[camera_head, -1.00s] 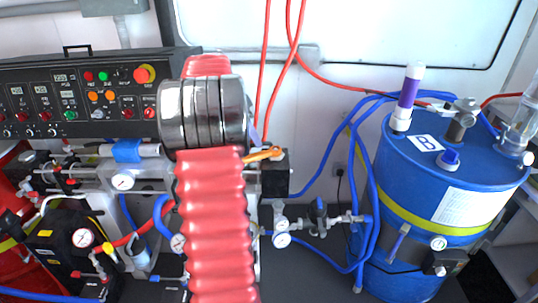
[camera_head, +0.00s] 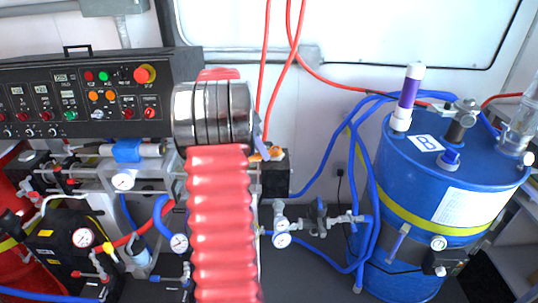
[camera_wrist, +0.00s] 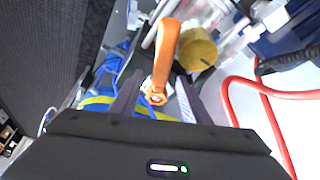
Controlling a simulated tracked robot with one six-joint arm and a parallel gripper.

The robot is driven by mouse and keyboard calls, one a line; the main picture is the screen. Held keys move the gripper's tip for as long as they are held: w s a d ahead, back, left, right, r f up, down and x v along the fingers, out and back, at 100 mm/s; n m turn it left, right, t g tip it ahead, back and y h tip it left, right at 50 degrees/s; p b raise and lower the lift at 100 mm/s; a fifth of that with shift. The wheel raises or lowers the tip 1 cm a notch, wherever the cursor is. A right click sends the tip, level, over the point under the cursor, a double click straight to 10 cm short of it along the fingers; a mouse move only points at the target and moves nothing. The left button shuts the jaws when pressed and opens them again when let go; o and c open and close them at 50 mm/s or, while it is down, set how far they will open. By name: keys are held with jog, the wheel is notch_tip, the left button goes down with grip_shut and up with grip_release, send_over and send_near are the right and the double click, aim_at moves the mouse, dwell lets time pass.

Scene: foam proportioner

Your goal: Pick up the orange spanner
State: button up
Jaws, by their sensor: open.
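The orange spanner (camera_wrist: 166,55) shows in the wrist view, running from the top middle down to a ringed end between my fingers. In the head view only a small part of the spanner (camera_head: 273,153) shows, on top of a dark block (camera_head: 273,178); my arm hides the rest. My gripper (camera_wrist: 158,84) is open, one finger on each side of the spanner's ringed end, and does not look closed on it. In the head view my gripper is mostly hidden behind my arm, with a purple-grey finger (camera_head: 260,138) showing just above the spanner.
A black control panel (camera_head: 75,95) stands at the left. A blue drum (camera_head: 410,220) with hoses stands at the right. Red hoses (camera_head: 281,65) hang on the wall behind. Pressure gauges (camera_head: 282,240) and valves sit below the block. A yellow-brown round part (camera_wrist: 198,50) is beside the spanner.

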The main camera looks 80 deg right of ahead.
jog(key=shift+s+d+f, duration=0.1)
jog(key=shift+f, duration=0.25)
jog(key=shift+c, duration=0.4)
grip_shut()
